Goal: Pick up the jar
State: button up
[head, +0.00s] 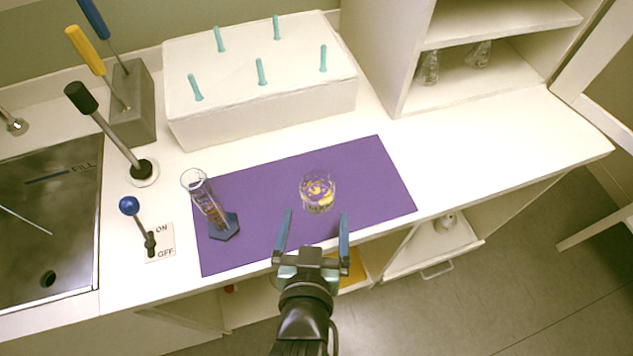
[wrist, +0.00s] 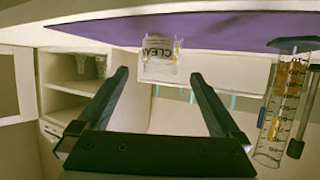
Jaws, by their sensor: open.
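The jar (head: 318,191) is a short, clear glass vessel with yellow bits in it. It stands on the purple mat (head: 270,180) in the head view. In the wrist view the jar (wrist: 160,58) shows upside down beyond the fingertips, with lettering on its side that reads in part "CLEA". My gripper (head: 315,222) is open and empty at the front edge of the mat, on the near side of the jar. Its two fingers (wrist: 158,80) point toward the jar, apart from it, with the jar between their lines in the wrist view.
A glass cylinder (head: 205,203) on a dark hexagonal base stands on the mat's left part. A lever with a blue knob (head: 129,206) and a black-knobbed lever (head: 112,135) stand further left. A white box with teal pegs (head: 262,108) is behind. The mat's right side is clear.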

aim_at(318, 181)
jog(key=x, duration=1.2)
jog(key=shift+a+r+p, duration=0.1)
jog(key=shift+a+p, duration=0.05)
jog(key=shift+p, duration=0.15)
jog(key=c, duration=1.2)
